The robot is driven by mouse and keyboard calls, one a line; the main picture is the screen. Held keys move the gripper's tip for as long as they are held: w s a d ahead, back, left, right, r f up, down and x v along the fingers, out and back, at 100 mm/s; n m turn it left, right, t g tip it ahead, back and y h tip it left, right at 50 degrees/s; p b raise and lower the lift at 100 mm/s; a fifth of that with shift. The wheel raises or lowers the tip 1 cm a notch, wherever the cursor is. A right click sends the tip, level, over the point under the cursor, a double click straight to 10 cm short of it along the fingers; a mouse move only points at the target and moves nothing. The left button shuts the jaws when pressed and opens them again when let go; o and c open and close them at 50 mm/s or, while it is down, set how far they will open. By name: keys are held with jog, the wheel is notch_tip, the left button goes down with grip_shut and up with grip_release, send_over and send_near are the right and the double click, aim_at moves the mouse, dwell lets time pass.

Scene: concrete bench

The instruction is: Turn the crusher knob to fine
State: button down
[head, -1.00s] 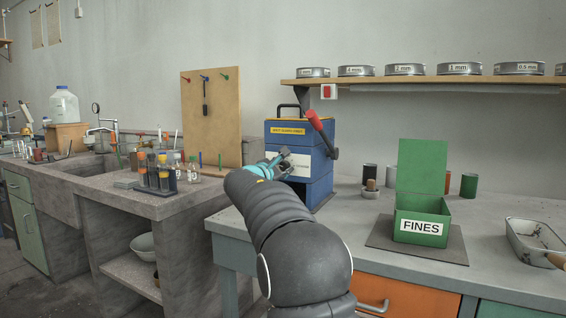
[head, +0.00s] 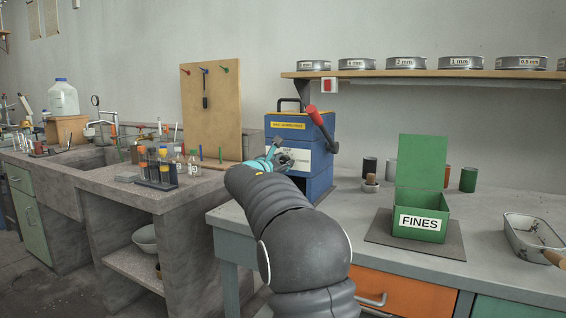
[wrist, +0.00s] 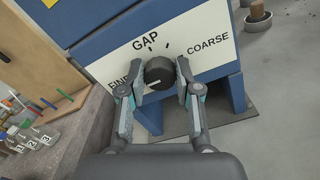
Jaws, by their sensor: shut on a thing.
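The crusher (head: 318,185) is a blue box with a yellow label and a red-handled lever on the bench. Its black round knob (wrist: 158,72) is on a white panel (wrist: 210,45) marked GAP, with FINE at left and COARSE at right. FINE is partly covered by a finger. The knob has a short white line on its lower part. My gripper (head: 281,153) is at the crusher's front face. In the wrist view my gripper (wrist: 154,78) is shut on the knob, one finger on each side. In the head view the knob is hidden by the gripper.
A green box marked FINES (head: 420,224) stands on a dark mat to the right, with a metal tray (head: 535,236) beyond it. A rack of tubes (head: 158,170) is on the left bench. Sieves line the shelf (head: 430,77) above. The bench between crusher and green box is mostly clear.

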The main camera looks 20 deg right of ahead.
jog(key=c, duration=0.8)
grip_release()
jog(key=shift+a, duration=0.1)
jog(key=v, duration=1.2)
jog(key=s+f+m+g+y, duration=0.25)
jog(key=s+f+m, duration=0.3)
jog(key=s, duration=0.65)
jog(key=s+f+m+g+y, duration=0.2)
jog(key=s+f+m+y, duration=0.3)
jog(key=s, duration=0.7)
jog(key=s+a+f+m+y, duration=0.3)
jog(key=s+a+f+m, duration=0.2)
jog(key=s, duration=0.4)
jog(key=s+a+f+m+y, duration=0.3)
jog(key=s+a+f+m, duration=0.2)
jog(key=s+a+f, duration=0.2)
jog(key=shift+s+a+g+y, duration=0.35)
jog(key=shift+s+a+g, duration=0.15)
jog(key=shift+s, duration=0.65)
